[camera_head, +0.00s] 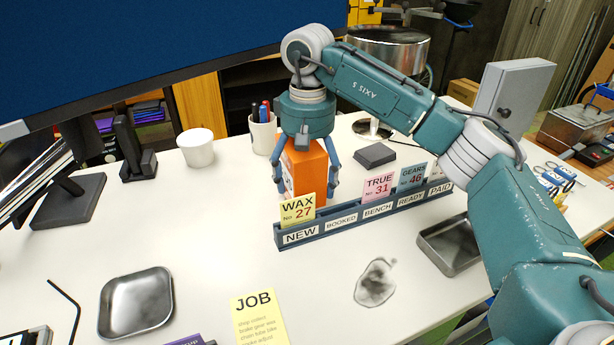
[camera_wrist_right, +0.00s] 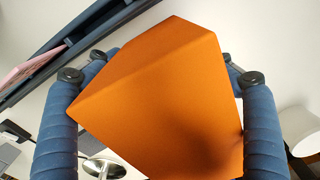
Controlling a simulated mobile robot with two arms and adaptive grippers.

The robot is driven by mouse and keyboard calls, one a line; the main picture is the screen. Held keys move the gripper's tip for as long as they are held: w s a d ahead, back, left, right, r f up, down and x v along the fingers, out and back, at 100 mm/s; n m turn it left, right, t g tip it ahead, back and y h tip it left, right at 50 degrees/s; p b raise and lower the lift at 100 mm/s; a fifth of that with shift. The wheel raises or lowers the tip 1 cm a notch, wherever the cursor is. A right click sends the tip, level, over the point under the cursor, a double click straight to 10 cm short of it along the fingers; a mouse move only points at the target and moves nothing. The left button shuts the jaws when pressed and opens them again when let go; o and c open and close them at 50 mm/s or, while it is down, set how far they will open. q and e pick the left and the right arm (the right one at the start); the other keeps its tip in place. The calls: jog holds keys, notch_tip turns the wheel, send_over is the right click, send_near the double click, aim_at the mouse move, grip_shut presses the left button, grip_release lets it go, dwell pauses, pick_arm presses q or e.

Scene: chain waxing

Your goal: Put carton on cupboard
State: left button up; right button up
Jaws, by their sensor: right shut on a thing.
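The orange carton (camera_head: 309,168) is upright behind the dark card rack, with its lower part hidden by the yellow WAX card. My right gripper (camera_head: 304,180) reaches down from above, with a blue finger on each side of the carton, and is shut on it. In the right wrist view the carton (camera_wrist_right: 165,100) fills the space between the two fingers. I cannot tell whether its bottom touches the table. A grey box-like cabinet (camera_head: 515,92) stands at the back right; I cannot tell whether it is the cupboard. My left gripper is not in view.
The card rack (camera_head: 365,212) runs just in front of the carton. A white cup (camera_head: 196,148) and a pen cup (camera_head: 262,135) stand behind and left. A large monitor (camera_head: 150,45) hangs over the back left.

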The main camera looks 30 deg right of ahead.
jog(key=shift+d+f, duration=0.1)
jog(key=shift+f, duration=1.3)
jog(key=shift+f, duration=0.1)
jog(key=o, duration=1.4)
jog(key=shift+s, duration=0.1)
jog(key=shift+c, duration=0.2)
